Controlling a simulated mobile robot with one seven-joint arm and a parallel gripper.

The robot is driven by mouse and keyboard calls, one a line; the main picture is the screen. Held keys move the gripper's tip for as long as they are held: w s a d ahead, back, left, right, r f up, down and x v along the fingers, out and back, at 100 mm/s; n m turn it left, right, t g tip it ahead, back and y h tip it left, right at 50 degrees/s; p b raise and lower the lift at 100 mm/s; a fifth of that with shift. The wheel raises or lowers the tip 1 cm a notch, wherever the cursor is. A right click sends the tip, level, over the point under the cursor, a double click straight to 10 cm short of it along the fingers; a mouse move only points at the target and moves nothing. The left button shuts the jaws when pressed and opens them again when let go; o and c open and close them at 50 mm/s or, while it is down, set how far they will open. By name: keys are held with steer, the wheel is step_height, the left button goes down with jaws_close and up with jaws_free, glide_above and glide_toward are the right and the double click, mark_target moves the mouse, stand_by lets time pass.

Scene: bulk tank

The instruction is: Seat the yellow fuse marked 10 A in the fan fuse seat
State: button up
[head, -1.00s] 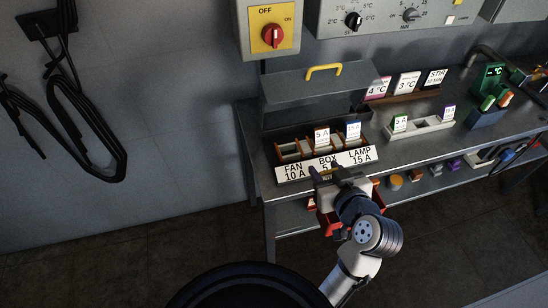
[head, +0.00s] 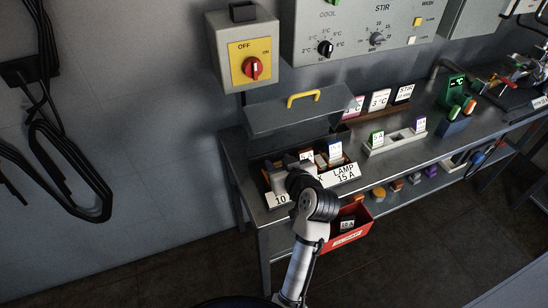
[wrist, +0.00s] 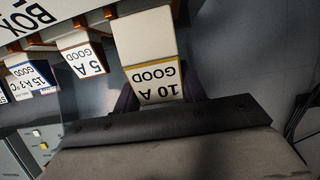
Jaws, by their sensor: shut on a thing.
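The fuse marked 10 A GOOD (wrist: 157,75), pale with a yellow-edged label, is between my fingers in the wrist view. My gripper (head: 284,176) is shut on it at the left end of the fuse box (head: 342,173), over the fan position. My gripper and arm hide most of the fan seat and part of its label in the head view. The fuse stands in the same row as the 5 A fuse (wrist: 84,57). I cannot tell whether its far end is in the seat's clips.
The 15 A fuse (wrist: 33,77) stands beyond the 5 A one. The grey box lid (head: 295,112) is raised behind my gripper. A red bin (head: 347,232) is below the bench front. A pale fuse holder (head: 395,140) stands to the right.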

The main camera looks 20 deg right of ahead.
steer(key=w, duration=0.4)
steer(key=shift+p, duration=0.35)
steer(key=shift+w+f+p, duration=0.1)
steer(key=shift+f+p, duration=0.35)
steer(key=shift+f, duration=1.35)
steer(key=shift+f, duration=0.1)
steer(key=o, duration=1)
steer(key=shift+r, duration=0.2)
steer(key=shift+s, duration=0.35)
steer(key=b+v, duration=0.2)
steer(key=v, duration=0.9)
steer(key=shift+s+r, duration=0.1)
steer(key=shift+r, duration=0.05)
